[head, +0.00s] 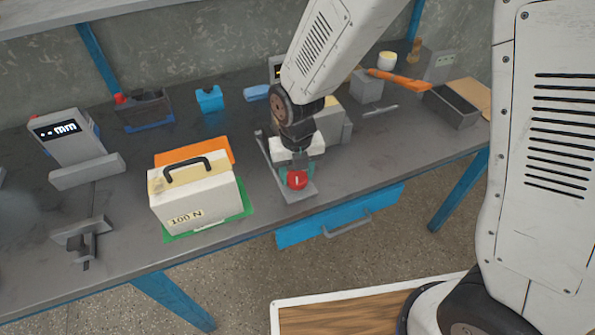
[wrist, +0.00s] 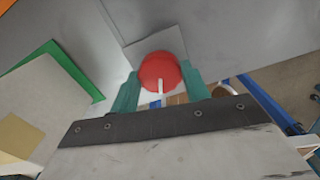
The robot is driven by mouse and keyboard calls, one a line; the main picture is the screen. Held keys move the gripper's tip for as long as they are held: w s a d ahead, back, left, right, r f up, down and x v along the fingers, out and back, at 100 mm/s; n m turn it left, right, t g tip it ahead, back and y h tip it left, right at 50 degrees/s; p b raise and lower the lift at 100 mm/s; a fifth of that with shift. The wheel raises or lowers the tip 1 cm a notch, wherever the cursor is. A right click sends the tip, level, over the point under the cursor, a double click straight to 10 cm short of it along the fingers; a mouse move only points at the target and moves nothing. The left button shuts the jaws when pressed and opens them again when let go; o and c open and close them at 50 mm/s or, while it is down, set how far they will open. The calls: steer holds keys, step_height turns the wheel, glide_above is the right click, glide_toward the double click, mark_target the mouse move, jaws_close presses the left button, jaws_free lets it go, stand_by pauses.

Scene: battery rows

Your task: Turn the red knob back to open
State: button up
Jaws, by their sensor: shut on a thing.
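The red knob (head: 297,180) sits on a grey base plate (head: 299,196) near the front edge of the bench. In the wrist view the red knob (wrist: 160,72) is round, with a white mark running from its middle toward my gripper. My gripper (head: 296,168) points down at the knob from above. In the wrist view its two green fingers (wrist: 160,84) lie on either side of the knob and are shut on it. The far part of the knob's mount is hidden by my gripper and arm in the head view.
A cream box marked 100 N (head: 196,201) stands on a green mat (head: 240,212) to the left. A grey display device (head: 66,140) is farther left. A beige box (head: 330,122) stands close behind my gripper. A blue drawer (head: 338,216) is below the front edge.

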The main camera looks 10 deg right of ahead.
mark_target(296, 176)
steer(key=shift+w+r+n, duration=0.1)
steer(key=shift+w+n, duration=0.05)
steer(key=shift+n, duration=1.05)
steer(key=o, duration=1)
steer(key=shift+r, duration=3.85)
